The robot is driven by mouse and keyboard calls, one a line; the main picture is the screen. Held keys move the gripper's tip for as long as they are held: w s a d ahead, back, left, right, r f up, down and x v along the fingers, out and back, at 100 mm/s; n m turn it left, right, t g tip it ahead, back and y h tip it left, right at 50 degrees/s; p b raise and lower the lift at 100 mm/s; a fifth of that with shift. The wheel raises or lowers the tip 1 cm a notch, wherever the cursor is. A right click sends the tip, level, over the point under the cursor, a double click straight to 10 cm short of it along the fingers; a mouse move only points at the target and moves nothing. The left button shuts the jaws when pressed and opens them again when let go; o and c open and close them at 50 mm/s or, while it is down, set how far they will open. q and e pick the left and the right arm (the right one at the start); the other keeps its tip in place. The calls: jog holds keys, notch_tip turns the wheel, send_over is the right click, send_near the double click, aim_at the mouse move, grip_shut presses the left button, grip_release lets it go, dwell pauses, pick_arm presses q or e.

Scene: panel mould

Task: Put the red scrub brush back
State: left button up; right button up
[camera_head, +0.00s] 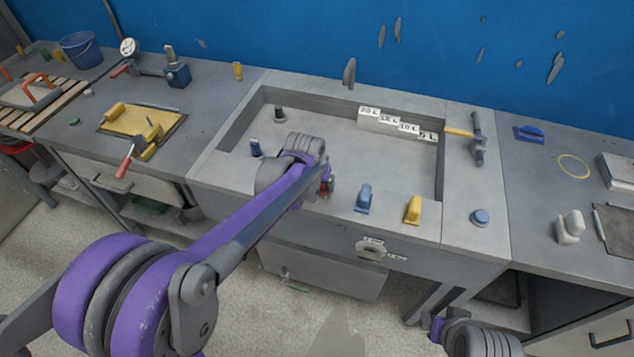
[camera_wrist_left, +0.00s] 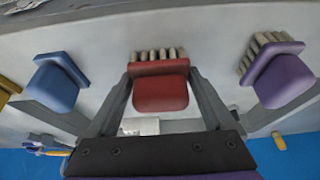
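The red scrub brush (camera_wrist_left: 160,90) is between the two fingers of my left gripper (camera_wrist_left: 160,78) in the left wrist view. Its pale bristles face the top of that picture. The fingertips lie right along both sides of its block; I cannot tell whether they press on it. In the head view only a bit of red (camera_head: 328,187) shows past my left gripper (camera_head: 325,180), at the basin's front rim. My right gripper is out of view; only part of my right arm shows at the bottom right.
A blue brush (camera_head: 363,198) and a yellow brush (camera_head: 413,210) stand on the front rim (camera_head: 390,222) to the right. A purple brush (camera_wrist_left: 282,78) stands on the red one's other side. The basin floor (camera_head: 350,150) is mostly clear, with labelled white blocks (camera_head: 398,125) at the back.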

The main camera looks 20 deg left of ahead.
pick_arm(q)
jog(key=shift+o, duration=0.7)
jog(key=shift+r, duration=0.15)
jog(key=shift+s+r, duration=0.1)
jog(key=shift+r, duration=0.2)
jog(key=p+v, duration=0.1)
jog(key=v, duration=1)
jog(key=s+a+f, duration=0.1)
jog(key=s+f, duration=0.3)
jog(key=s, duration=0.7)
jog(key=s+a+f, duration=0.1)
jog(key=s+f, duration=0.3)
jog(key=s, duration=0.8)
jog(key=shift+s+a+f+t, duration=0.15)
jog(key=shift+a+f+t, duration=0.15)
jog(key=shift+a+f, duration=0.05)
